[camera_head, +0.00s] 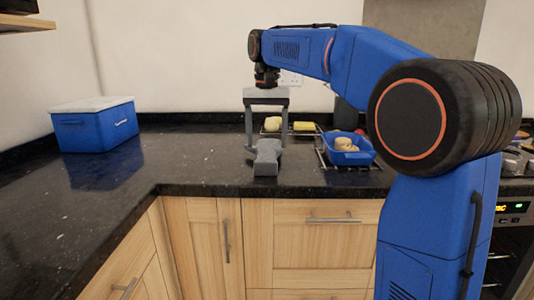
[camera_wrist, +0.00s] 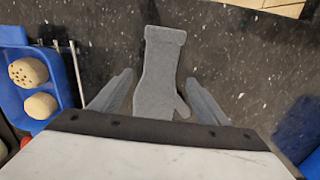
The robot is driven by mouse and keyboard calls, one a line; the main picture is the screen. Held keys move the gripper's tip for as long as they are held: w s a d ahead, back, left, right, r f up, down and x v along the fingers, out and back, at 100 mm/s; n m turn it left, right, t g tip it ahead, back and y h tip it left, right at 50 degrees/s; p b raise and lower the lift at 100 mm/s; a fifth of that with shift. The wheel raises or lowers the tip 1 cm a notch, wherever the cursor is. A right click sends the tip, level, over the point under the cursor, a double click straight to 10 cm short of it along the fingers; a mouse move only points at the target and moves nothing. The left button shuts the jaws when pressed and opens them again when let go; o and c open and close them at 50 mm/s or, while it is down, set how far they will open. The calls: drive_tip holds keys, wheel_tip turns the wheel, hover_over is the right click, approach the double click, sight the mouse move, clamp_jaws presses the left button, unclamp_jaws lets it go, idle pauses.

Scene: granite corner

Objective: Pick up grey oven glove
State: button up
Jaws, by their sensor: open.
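The grey oven glove (camera_head: 266,158) lies on the dark granite counter, near its front edge. In the wrist view the glove (camera_wrist: 158,75) runs away from me, its cuff at the top and its thumb at the lower right. My gripper (camera_head: 266,140) is above the glove, pointing down, with its fingers apart. In the wrist view my gripper (camera_wrist: 160,92) has one finger on each side of the glove, with gaps between. The near end of the glove is hidden behind the gripper body.
A blue tub (camera_head: 348,150) with round food items stands on a wire rack (camera_head: 372,167) to the right. Behind are a pale round item (camera_head: 272,124) and a yellow item (camera_head: 304,126). A blue box (camera_head: 95,127) with a white lid stands far left. The counter between is clear.

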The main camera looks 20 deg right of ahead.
sight(267, 154)
wheel_tip(267, 154, down, 5)
drive_tip(key=shift+r, duration=0.1)
idle(0.3)
drive_tip(key=c, duration=1.2)
